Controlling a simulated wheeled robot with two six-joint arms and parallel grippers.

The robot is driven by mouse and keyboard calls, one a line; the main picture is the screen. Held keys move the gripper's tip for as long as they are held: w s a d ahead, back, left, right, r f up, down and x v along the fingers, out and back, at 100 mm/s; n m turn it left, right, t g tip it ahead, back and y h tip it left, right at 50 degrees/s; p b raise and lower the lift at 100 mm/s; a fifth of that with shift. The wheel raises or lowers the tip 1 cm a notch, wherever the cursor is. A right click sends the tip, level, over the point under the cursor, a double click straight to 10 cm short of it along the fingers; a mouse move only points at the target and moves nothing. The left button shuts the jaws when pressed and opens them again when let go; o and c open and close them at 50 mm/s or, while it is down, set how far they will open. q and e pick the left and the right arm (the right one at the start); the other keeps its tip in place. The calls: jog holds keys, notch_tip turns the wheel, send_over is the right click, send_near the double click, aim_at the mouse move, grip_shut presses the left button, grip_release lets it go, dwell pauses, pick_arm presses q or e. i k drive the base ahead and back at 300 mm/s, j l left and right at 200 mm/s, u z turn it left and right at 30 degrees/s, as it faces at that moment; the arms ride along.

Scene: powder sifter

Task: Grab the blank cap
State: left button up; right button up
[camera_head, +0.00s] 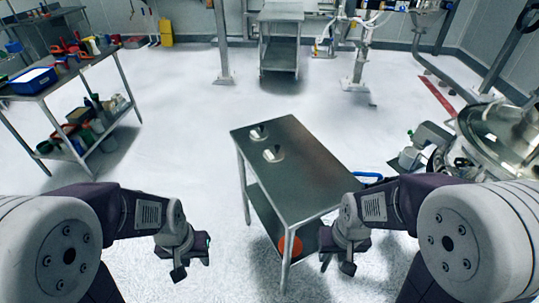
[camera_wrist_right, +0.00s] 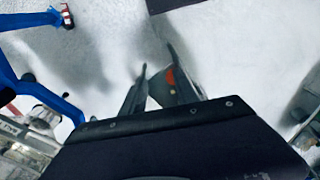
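Two small shiny metal pieces lie on the steel table: one piece (camera_head: 259,132) near the far left edge and a second piece (camera_head: 273,154) just nearer. Either could be the blank cap; they are too small to tell which. My left gripper (camera_head: 192,265) is open and empty over the floor, left of the table (camera_head: 310,165). My right gripper (camera_head: 337,264) is open and empty by the table's near right end. Its two spread fingers also show in the right wrist view (camera_wrist_right: 157,60). Both grippers are well apart from the metal pieces.
An orange round thing (camera_head: 290,245) sits on the table's lower shelf. A steel machine (camera_head: 490,140) stands at the right, with a blue tube (camera_head: 367,176) beside the table. A loaded bench (camera_head: 60,85) stands at the far left. The floor left of the table is clear.

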aim_at(258, 134)
jog(key=i+j+z, duration=0.6)
jog(key=j+z, duration=0.25)
jog(key=j, duration=0.15)
jog(key=i+j+z, duration=0.15)
jog(key=j+z, duration=0.3)
jog(key=j, duration=0.2)
jog(key=j+z, duration=0.45)
jog(key=j, duration=0.2)
jog(key=j+z, duration=0.4)
jog(key=j, duration=0.35)
jog(key=k+j+z, duration=0.15)
jog(key=j+z, duration=0.3)
jog(key=j, duration=0.2)
